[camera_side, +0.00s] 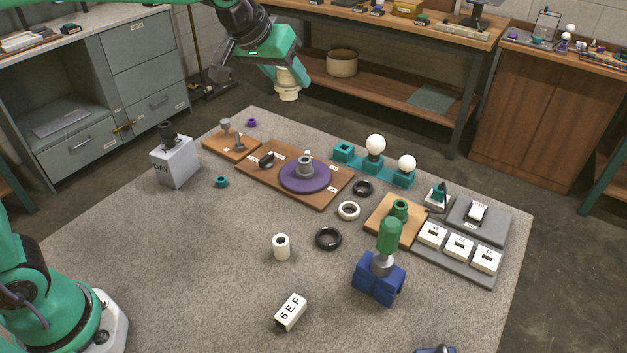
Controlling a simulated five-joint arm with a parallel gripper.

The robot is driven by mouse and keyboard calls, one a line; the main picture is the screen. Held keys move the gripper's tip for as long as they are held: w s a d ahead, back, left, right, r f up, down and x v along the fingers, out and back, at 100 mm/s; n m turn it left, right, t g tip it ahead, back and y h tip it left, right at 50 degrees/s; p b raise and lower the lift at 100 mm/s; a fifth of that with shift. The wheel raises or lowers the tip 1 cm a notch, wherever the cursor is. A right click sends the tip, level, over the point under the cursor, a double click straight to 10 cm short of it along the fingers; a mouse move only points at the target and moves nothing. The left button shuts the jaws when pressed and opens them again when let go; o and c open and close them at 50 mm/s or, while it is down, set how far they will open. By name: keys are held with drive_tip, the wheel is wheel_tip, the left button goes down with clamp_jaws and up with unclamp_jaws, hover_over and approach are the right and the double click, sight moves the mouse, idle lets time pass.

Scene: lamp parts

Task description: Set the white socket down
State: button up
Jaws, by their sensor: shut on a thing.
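The white socket (288,86) is a short cream-white cylinder in the upper middle of the side view. My gripper (284,68) is shut on it and holds it upright, high above the table's back edge, clear of every surface. My gripper covers the socket's top. On the board (259,188) below stands a purple round base (306,184) with a grey fitting (305,165) at its centre.
A white hollow cylinder (281,248), white ring (348,211) and black rings (328,238) lie mid-table. Teal holders with white bulbs (375,145) stand behind. A blue vise (378,278) holds a green-handled tool (389,235). The grey mat's (170,270) front left is open.

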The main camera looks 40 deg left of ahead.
drive_tip(key=d+f+m+h, duration=0.2)
drive_tip(key=d+f, duration=0.2)
drive_tip(key=d, duration=0.9)
drive_tip(key=s+d+f+m+g+h, duration=0.1)
drive_tip(key=s+d+f, duration=0.3)
drive_tip(key=d, duration=0.6)
drive_tip(key=s+d+f+m+g, duration=0.1)
drive_tip(key=s+d+f+m, duration=0.2)
drive_tip(key=d, duration=0.8)
drive_tip(key=s+d+f+m+g+h, duration=0.1)
drive_tip(key=s+d+f+m, duration=0.1)
drive_tip(key=s+d+f, duration=0.4)
drive_tip(key=s+d, duration=0.3)
drive_tip(key=d, duration=0.1)
drive_tip(key=shift+d+f+h, duration=0.25)
drive_tip(key=shift+d+h, duration=0.05)
drive_tip(key=shift+t+y, duration=0.4)
drive_tip(key=w+f, duration=0.2)
drive_tip(key=w, duration=0.1)
drive_tip(key=w+a+f, duration=0.1)
drive_tip(key=w+f, duration=0.1)
drive_tip(key=w, duration=0.2)
drive_tip(key=w+a+f, duration=0.1)
drive_tip(key=w+f, duration=0.2)
drive_tip(key=w, duration=0.1)
drive_tip(key=shift+w, duration=0.2)
drive_tip(key=shift+f, duration=0.1)
drive_tip(key=shift+f, duration=1.7)
drive_tip(key=shift+f, duration=0.15)
